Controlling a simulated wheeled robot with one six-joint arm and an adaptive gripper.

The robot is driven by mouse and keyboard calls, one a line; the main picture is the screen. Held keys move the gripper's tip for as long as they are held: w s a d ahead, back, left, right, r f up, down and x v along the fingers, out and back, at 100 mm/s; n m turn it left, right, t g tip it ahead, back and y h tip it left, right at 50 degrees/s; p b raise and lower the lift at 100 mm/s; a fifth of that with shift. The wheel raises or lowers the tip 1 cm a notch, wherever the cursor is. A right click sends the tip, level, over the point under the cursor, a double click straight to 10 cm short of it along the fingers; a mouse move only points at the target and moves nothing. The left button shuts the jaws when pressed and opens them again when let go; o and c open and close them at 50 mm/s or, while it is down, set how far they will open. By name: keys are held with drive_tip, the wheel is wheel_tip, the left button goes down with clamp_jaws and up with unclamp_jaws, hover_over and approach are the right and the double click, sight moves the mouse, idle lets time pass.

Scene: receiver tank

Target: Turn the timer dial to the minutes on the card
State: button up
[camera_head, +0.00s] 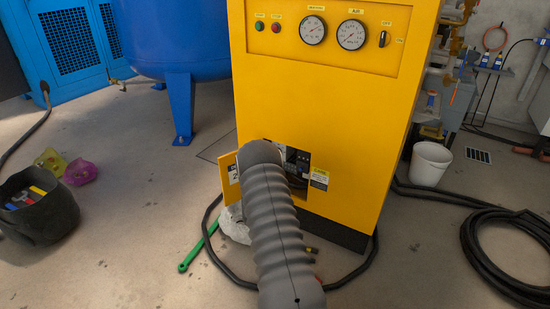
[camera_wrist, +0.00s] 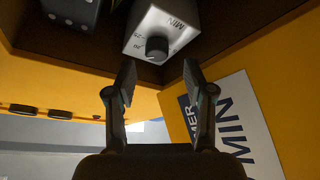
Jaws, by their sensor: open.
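The timer is a light grey box marked MIN (camera_wrist: 178,22), seen upside down at the top of the wrist view. Its round black dial (camera_wrist: 157,48) faces me; the pointer position is too dark to read. My gripper (camera_wrist: 160,80) is open, its two fingers just short of the dial, one to each side and not visibly touching it. The white card (camera_wrist: 232,125) with TIMER and MIN lettering is tilted at the right, partly behind a finger; I cannot read its number. In the head view my arm hides the gripper and the dial.
The yellow cabinet (camera_head: 320,110) has a small open compartment (camera_head: 298,160) with a hinged door (camera_head: 229,178) at its left. A dark block (camera_wrist: 72,12) sits beside the timer. A black hose (camera_head: 215,250), green tool (camera_head: 190,257), black bucket (camera_head: 45,215) and white bucket (camera_head: 430,163) are on the floor.

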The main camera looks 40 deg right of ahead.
drive_tip(key=v, duration=0.8)
drive_tip(key=shift+s, duration=0.15)
